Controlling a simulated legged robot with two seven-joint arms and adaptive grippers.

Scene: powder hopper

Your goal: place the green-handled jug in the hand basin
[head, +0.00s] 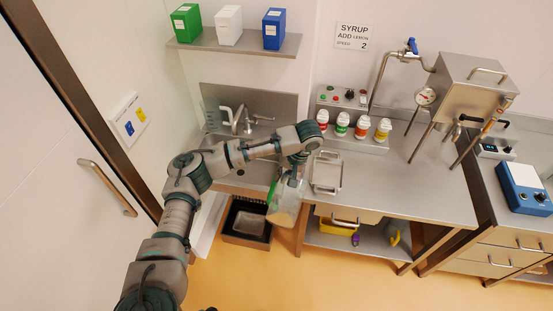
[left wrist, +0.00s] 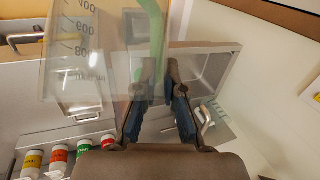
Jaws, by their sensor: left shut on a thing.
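The clear graduated jug (head: 286,208) with a green handle (head: 272,187) hangs tilted from my left gripper (head: 291,172), in front of the counter's front edge. In the left wrist view the two fingers (left wrist: 161,78) are closed about the green handle (left wrist: 152,35), with the clear jug wall (left wrist: 85,50) to the left. The steel hand basin (head: 256,172) lies left of the jug, partly hidden by my left forearm. The basin also shows behind the fingers in the left wrist view (left wrist: 214,66). My right gripper is not in view.
A tap (head: 237,116) stands behind the basin, with a clear container (head: 210,117) at its left. A dark bin (head: 245,221) is below the basin. The right counter has clear room.

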